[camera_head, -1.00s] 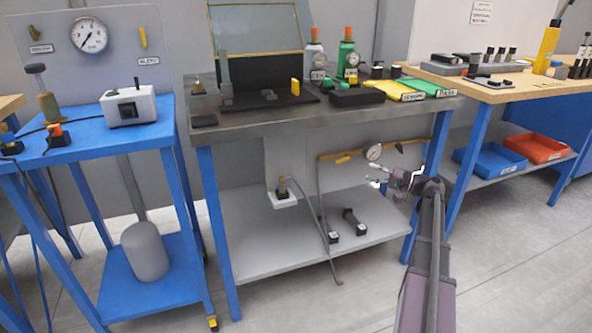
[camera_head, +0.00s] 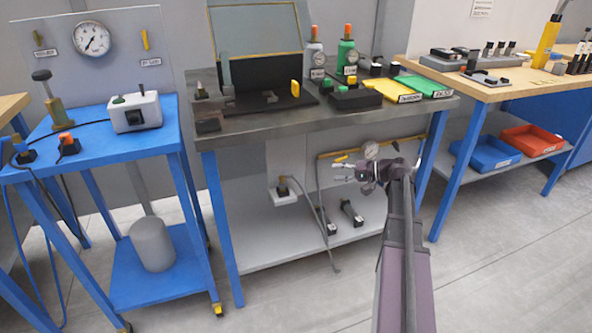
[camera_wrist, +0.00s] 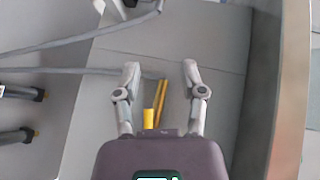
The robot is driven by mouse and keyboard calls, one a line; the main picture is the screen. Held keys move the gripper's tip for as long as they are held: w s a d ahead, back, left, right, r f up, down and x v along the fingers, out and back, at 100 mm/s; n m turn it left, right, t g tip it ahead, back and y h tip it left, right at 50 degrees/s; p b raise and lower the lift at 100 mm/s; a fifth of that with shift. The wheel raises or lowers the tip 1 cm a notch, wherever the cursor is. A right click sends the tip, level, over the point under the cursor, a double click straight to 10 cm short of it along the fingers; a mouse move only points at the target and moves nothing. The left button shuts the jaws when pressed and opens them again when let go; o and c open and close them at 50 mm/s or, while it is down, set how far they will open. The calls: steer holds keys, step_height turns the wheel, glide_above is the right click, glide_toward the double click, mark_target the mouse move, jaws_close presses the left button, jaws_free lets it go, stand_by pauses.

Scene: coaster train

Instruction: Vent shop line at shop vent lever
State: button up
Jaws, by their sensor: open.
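A yellow shop line (camera_head: 327,156) runs under the middle bench, with a round dial gauge (camera_head: 371,149) on it. A short yellow lever (camera_head: 341,159) sits on the line left of the gauge. I cannot read its label. My gripper (camera_head: 340,172) is open in front of the line, its fingers pointing left, close to the lever in the picture. In the wrist view my gripper (camera_wrist: 160,67) is spread and empty. A yellow bar (camera_wrist: 160,100) and a short yellow piece (camera_wrist: 148,118) show between the fingers, partly hidden by the gripper body. Contact cannot be told.
The grey lower shelf (camera_head: 270,235) holds black-handled fittings (camera_head: 351,214) and a hose (camera_head: 323,215). The bench top (camera_head: 225,132) is above my gripper and a blue bench leg (camera_head: 434,165) stands to its right. A blue cart (camera_head: 160,157) is at left.

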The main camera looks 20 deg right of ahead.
steer(key=s+a+r+n+g+h+p, duration=0.1)
steer(key=s+a+r+g+h+p, duration=0.1)
steer(key=a+p, duration=0.6)
steer(key=s+a+r+n+g+h+p, duration=0.1)
steer(key=s+a+r+g+h+p, duration=0.2)
steer(key=a+p, duration=0.5)
step_height(320, 180, up, 2)
steer(key=shift+s+a+r+n+g+h+p, duration=0.1)
steer(key=shift+s+a+n+g+h+p, duration=0.25)
steer(key=shift+s+g, duration=0.5)
steer(key=shift+s+a, duration=0.15)
steer(key=shift+s, duration=0.05)
steer(key=s+a+f+n+g+h, duration=0.1)
steer(key=s+a+f+h, duration=0.1)
steer(key=s, duration=0.3)
steer(key=s+a+f+n+h, duration=0.1)
steer(key=s+a+f+h, duration=0.1)
steer(key=s+h, duration=0.3)
steer(key=shift+a+n+g, duration=0.35)
steer(key=shift+a, duration=0.55)
